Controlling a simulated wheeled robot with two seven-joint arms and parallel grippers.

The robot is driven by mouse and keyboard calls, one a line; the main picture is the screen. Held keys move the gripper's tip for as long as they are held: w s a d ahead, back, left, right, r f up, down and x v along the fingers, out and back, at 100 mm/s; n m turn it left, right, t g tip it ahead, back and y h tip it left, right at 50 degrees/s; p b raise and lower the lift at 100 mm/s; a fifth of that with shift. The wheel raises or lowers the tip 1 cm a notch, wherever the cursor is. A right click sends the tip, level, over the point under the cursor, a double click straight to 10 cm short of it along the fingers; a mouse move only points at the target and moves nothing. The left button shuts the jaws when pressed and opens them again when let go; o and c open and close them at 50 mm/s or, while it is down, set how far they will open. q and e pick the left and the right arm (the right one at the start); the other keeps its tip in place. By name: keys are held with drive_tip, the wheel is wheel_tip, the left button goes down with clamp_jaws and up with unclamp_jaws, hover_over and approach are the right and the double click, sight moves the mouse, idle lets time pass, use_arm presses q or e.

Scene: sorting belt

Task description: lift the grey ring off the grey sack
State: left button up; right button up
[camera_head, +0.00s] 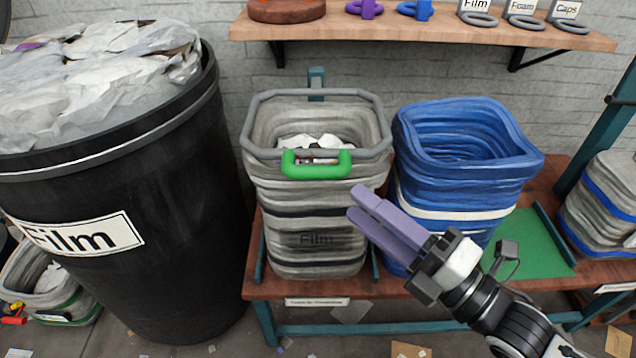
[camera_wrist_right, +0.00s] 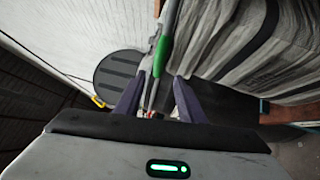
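The grey ring (camera_head: 383,120) sits around the mouth of the grey sack (camera_head: 305,215) in the head view. A green handle (camera_head: 317,170) is on the ring's front side. White scraps show inside the sack. My right gripper (camera_head: 358,205), with purple fingers, is in front of the sack's right side, below and right of the handle. In the right wrist view its fingers (camera_wrist_right: 158,85) are apart with nothing held between them. The green handle (camera_wrist_right: 162,56) shows beyond the fingertips there, seemingly apart from them. My left gripper is not in view.
A blue sack (camera_head: 455,190) stands close on the right, on the same wooden bench. A large black bin (camera_head: 130,270) labelled Film, full of pale film, is at the left. A shelf (camera_head: 420,32) with rings and handles runs above. A green mat (camera_head: 530,245) lies at right.

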sight(325, 178)
drive_tip(key=x, duration=1)
drive_tip(key=shift+a+r, duration=0.15)
drive_tip(key=shift+r, duration=0.05)
clamp_jaws()
